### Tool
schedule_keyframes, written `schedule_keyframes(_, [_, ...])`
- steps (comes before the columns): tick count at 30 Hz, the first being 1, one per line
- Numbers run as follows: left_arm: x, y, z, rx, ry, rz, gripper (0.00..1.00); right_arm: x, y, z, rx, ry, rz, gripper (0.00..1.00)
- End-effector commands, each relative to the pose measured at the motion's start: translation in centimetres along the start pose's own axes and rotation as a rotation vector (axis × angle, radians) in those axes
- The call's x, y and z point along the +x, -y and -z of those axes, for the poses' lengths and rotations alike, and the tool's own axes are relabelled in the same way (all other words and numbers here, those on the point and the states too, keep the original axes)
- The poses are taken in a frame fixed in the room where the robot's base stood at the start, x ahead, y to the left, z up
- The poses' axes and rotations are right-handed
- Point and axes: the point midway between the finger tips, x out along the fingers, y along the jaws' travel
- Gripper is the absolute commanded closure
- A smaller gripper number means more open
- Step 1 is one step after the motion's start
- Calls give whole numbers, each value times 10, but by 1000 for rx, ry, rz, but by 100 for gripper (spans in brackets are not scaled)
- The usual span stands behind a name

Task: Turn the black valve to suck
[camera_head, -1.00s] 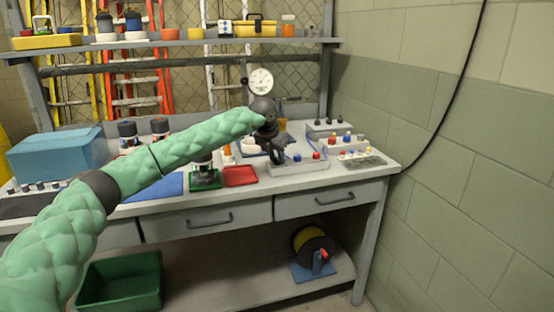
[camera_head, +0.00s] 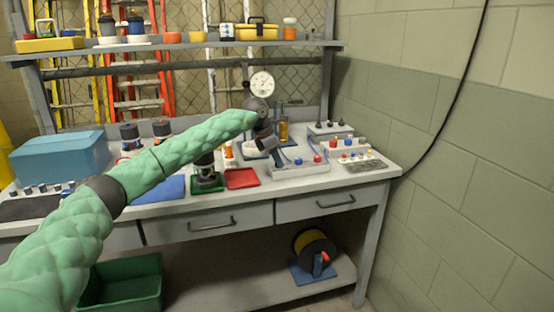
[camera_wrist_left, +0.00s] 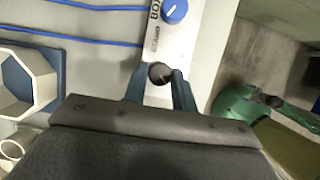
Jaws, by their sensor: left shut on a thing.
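The black valve is hidden behind the gripper in the head view. The white panel (camera_wrist_left: 182,45) under it carries a blue knob (camera_wrist_left: 175,11) and partly cut-off lettering. No suck mark is readable. My right gripper is not in view.
A blue knob (camera_head: 298,161) and red knob (camera_head: 317,158) stand close right of the gripper. A pressure gauge (camera_head: 262,84) rises behind. A red tray (camera_head: 242,178) lies to the left. The wall is at the right.

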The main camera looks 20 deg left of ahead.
Motion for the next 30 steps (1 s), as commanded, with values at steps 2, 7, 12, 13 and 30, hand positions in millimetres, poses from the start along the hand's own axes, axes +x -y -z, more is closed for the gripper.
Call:
schedule_keyframes(2, [0,-1,1,9,-1,5,96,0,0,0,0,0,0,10])
schedule_keyframes(7, [0,-1,1,20,-1,8,96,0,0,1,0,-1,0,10])
schedule_keyframes(12, [0,-1,1,20,-1,8,96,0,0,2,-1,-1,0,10])
schedule_keyframes(13, [0,-1,1,19,-1,8,96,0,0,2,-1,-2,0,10])
schedule_keyframes(30, [-2,-1,0,19,-1,8,52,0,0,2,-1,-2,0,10])
